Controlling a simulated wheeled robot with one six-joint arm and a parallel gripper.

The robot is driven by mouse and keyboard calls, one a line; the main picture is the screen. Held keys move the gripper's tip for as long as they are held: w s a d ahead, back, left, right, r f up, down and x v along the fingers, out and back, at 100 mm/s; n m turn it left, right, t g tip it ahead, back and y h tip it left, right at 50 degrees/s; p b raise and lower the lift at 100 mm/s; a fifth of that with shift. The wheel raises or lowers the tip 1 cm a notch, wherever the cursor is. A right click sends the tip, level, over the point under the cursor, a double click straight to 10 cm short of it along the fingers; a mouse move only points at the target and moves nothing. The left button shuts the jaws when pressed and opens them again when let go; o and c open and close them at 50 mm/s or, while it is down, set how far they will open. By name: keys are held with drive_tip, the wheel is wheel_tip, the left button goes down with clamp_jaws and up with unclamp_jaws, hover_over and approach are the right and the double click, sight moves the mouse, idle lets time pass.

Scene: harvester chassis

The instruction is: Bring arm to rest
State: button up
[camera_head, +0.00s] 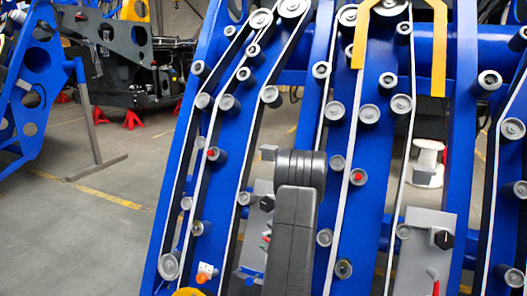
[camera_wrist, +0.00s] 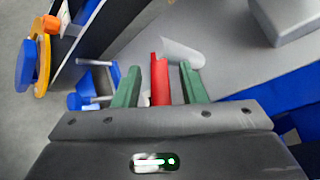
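My arm (camera_head: 292,235) is a dark grey link rising in front of the blue chassis in the head view. My gripper (camera_wrist: 159,68) shows in the wrist view with two green fingers spread apart. A red bar-like part (camera_wrist: 160,80) stands between the fingers, with a gap visible on each side. A pale curved piece lies just beyond it. In the head view my gripper is mostly hidden behind my arm, beside a grey plate on the chassis.
The blue chassis (camera_head: 345,220) with belts and rollers fills the middle and right. A grey box with a black knob (camera_head: 430,238) and a red lever (camera_head: 433,282) sit at right. A white spool (camera_head: 427,160) is behind. Open floor (camera_head: 80,240) lies at left.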

drive_tip(key=shift+s+f+m+t+b, duration=0.2)
drive_tip(key=shift+f+m+t+b, duration=0.35)
drive_tip(key=shift+b, duration=0.7)
drive_tip(key=shift+r+m+t+b, duration=0.25)
drive_tip(key=shift+m+b, duration=0.15)
drive_tip(key=shift+m, duration=0.05)
drive_tip(key=shift+s+a+r, duration=0.1)
drive_tip(key=shift+a, duration=0.05)
